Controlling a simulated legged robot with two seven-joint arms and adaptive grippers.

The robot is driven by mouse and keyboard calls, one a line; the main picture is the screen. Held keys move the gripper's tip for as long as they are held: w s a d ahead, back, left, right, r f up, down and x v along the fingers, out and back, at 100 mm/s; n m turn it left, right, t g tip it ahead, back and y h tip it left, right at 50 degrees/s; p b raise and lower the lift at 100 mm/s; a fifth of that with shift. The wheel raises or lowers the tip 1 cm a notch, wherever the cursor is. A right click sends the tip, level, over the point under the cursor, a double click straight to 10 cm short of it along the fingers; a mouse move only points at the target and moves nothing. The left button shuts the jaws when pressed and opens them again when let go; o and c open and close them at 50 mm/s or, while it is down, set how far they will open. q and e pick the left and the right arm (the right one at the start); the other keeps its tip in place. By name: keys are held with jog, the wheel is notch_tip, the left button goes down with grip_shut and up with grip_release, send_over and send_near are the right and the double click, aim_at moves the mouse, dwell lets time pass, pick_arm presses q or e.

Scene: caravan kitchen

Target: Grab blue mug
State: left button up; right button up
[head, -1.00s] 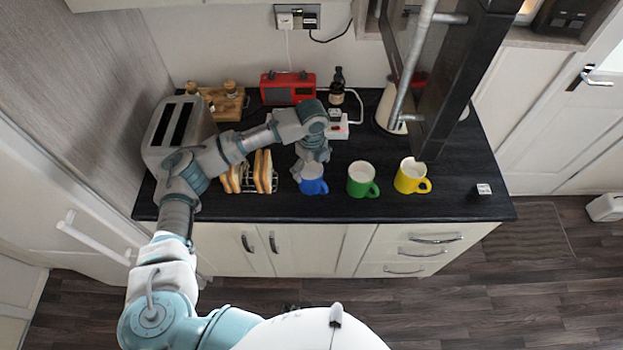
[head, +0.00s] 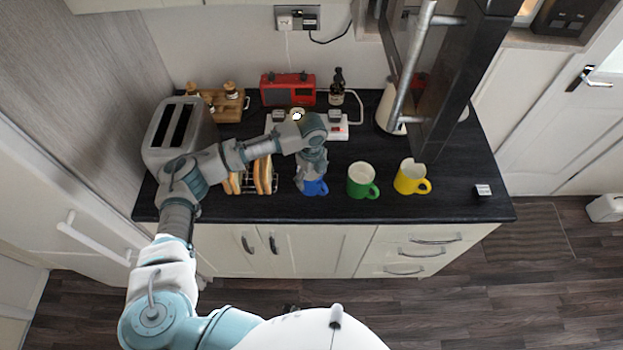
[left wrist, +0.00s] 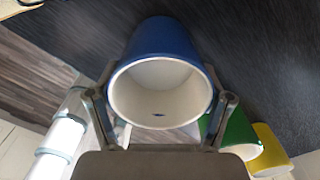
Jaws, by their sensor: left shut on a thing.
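The blue mug (head: 316,188) stands on the dark counter, left of the green mug, partly hidden by my gripper in the head view. My left gripper (head: 311,177) is over it from above. In the left wrist view the blue mug (left wrist: 165,42) shows its white inside and open rim, with my left gripper's fingers (left wrist: 160,108) on either side of it, shut on it. Whether the mug's base touches the counter is hidden. My right gripper is not in view.
A green mug (head: 361,181) and a yellow mug (head: 409,178) stand close on the right. A toast rack with bread (head: 262,176) is on the left, by a toaster (head: 178,134). A red radio (head: 287,89) and dark bottle (head: 337,87) stand behind. An open dark cupboard door (head: 455,80) overhangs the right.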

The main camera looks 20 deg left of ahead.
pick_arm(q)
jog(key=shift+r, duration=0.15)
jog(key=shift+r, duration=1.45)
jog(key=shift+s+d+r, duration=0.1)
jog(key=shift+s+r, duration=0.05)
jog(key=shift+r, duration=0.1)
jog(key=s+d+r, duration=0.1)
jog(key=s+d, duration=0.3)
jog(key=s, duration=1.1)
jog(key=shift+r, duration=0.2)
jog(key=shift+d, duration=0.1)
